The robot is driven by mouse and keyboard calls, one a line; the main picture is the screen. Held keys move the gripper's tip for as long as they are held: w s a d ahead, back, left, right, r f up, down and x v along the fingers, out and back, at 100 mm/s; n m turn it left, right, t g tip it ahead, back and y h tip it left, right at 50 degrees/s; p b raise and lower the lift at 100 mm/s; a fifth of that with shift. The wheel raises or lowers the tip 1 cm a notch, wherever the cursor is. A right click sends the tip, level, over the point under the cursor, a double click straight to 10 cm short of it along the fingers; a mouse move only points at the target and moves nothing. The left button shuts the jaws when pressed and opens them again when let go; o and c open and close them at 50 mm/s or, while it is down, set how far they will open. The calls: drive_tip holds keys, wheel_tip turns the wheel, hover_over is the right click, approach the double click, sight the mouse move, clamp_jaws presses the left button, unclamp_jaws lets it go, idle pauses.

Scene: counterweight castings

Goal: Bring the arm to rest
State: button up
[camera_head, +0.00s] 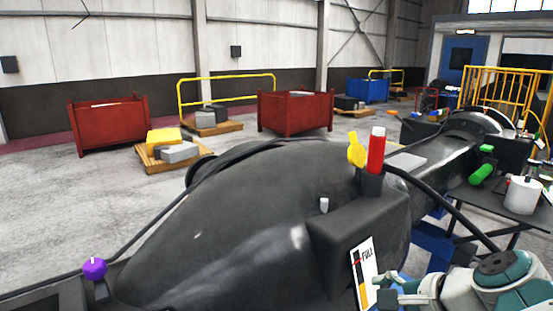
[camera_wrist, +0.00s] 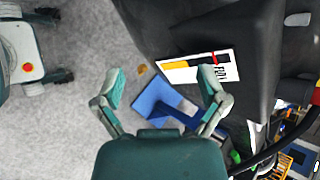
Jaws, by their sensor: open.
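My gripper (camera_wrist: 162,78) is open in the wrist view, its two teal-padded fingers spread wide with nothing held between them. In the head view my gripper (camera_head: 378,291) is at the bottom right, low beside the large dark machine body (camera_head: 240,215). A label marked FULL (camera_head: 364,272) is on the machine's side. In the wrist view this label (camera_wrist: 200,68) lies just beyond the fingertips; I cannot tell the exact gap. The rest of my arm is cut off by the frame edge.
A red cylinder (camera_head: 376,150), a yellow piece (camera_head: 356,149) and a purple knob (camera_head: 94,268) stand up from the machine. A dark table (camera_head: 485,197) at right carries a white container (camera_head: 522,195). A blue object (camera_wrist: 158,98) is below the gripper. Red bins (camera_head: 110,125) stand behind.

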drive_tip(key=s+a+f+n+g+h, duration=0.1)
drive_tip(key=s+f+n+h, duration=0.5)
drive_tip(key=n, duration=0.9)
drive_tip(key=shift+s+a+f+n, duration=0.2)
drive_tip(key=shift+s+n, duration=0.2)
drive_tip(key=shift+s, duration=0.5)
